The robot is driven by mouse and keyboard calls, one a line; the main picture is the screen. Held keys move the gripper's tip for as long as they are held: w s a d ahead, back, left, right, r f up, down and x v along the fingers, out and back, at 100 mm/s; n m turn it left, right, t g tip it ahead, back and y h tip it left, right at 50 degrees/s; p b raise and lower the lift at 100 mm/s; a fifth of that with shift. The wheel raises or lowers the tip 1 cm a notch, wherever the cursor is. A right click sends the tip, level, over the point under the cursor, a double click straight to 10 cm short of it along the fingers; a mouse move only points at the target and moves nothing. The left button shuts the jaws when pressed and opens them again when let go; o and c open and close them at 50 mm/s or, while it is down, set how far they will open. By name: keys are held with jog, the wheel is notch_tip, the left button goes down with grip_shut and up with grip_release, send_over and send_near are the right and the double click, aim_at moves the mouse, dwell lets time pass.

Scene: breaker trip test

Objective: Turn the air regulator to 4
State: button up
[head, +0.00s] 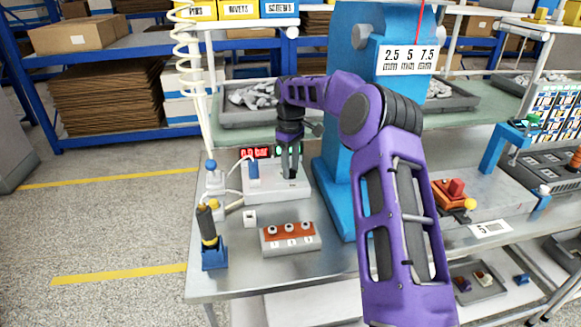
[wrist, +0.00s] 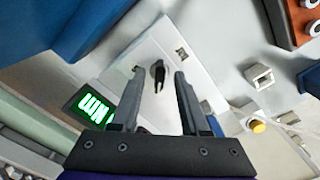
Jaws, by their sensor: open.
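A pale box (head: 262,194) stands on the bench with a red display (head: 256,153) that seems to read 0.0 bar. A blue-topped knob (head: 253,168) stands at its left, below that display; I cannot tell for certain whether this is the air regulator. My gripper (head: 289,174) points down over the box's right part. In the wrist view my gripper (wrist: 156,75) is open, its fingers on either side of a black pointer knob (wrist: 159,74), apparently without touching it. A green lit display (wrist: 93,105) lies beside it. No dial number is readable.
The blue press column (head: 345,130) stands close right of the box. A three-button panel (head: 289,237) and a small white block (head: 250,217) lie in front. A blue holder with a black-and-yellow tool (head: 209,236) stands at the bench's left edge. A coiled hose (head: 184,45) hangs behind.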

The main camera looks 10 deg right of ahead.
grip_shut()
jog(key=shift+r, duration=0.1)
dwell(0.4)
jog(key=m+p, duration=0.2)
jog(key=m, duration=0.1)
jog(key=shift+r, duration=0.1)
jog(key=m+p, duration=0.2)
jog(key=m, duration=0.3)
jog(key=shift+m, duration=0.3)
dwell(0.5)
grip_release()
jog(key=shift+f, duration=0.2)
jog(key=shift+r, duration=0.15)
